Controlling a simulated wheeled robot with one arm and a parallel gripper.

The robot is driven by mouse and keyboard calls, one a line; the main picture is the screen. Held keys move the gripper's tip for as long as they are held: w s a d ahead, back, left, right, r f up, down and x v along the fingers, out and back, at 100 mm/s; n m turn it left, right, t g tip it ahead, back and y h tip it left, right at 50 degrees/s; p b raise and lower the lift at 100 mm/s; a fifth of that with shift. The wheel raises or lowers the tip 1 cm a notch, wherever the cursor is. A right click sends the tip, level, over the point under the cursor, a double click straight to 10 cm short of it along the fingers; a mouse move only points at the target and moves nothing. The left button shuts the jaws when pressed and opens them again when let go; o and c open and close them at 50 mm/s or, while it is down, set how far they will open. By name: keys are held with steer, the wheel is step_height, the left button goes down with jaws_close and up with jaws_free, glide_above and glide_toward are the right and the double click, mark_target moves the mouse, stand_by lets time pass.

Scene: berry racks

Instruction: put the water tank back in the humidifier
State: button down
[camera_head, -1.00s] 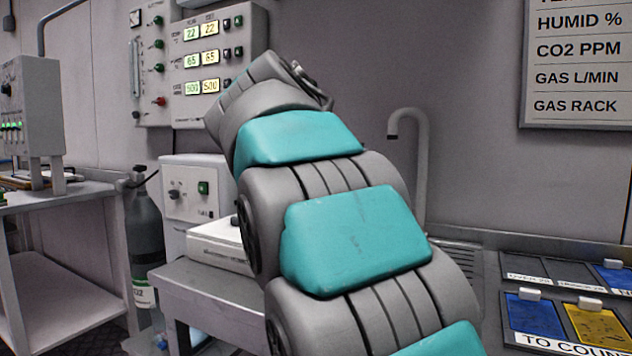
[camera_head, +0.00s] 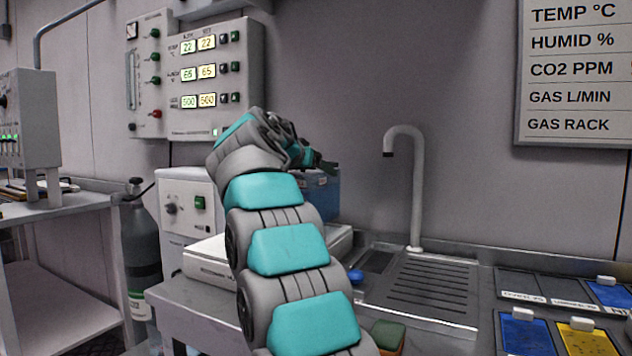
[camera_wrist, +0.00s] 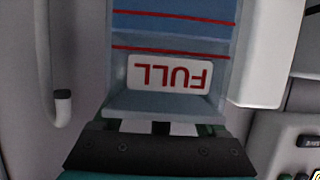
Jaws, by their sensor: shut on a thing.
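The water tank is a blue translucent box with red lines and a FULL label, upside down in the wrist view (camera_wrist: 170,42). In the head view part of it (camera_head: 326,197) shows behind my arm. My gripper (camera_wrist: 160,127) is shut on the tank's near end; the exact grip is partly hidden. In the head view my gripper (camera_head: 318,163) is mostly behind my wrist. The humidifier appears to be the white box with a knob and green switch (camera_head: 184,232), left of the tank. A white body (camera_wrist: 268,50) stands right of the tank in the wrist view.
A curved faucet (camera_head: 417,190) rises right of the tank, over a sink drainboard (camera_head: 425,285). A flat white device (camera_head: 208,262) sits below my arm. A control panel (camera_head: 205,75) hangs behind. Blue and yellow trays (camera_head: 525,335) lie at right.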

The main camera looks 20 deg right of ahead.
mark_target(297, 174)
steer(key=shift+w+r, duration=0.2)
steer(key=shift+f+b, duration=0.3)
steer(key=shift+f, duration=1.65)
jaws_free()
steer(key=b+v, duration=0.1)
steer(key=v, duration=1.1)
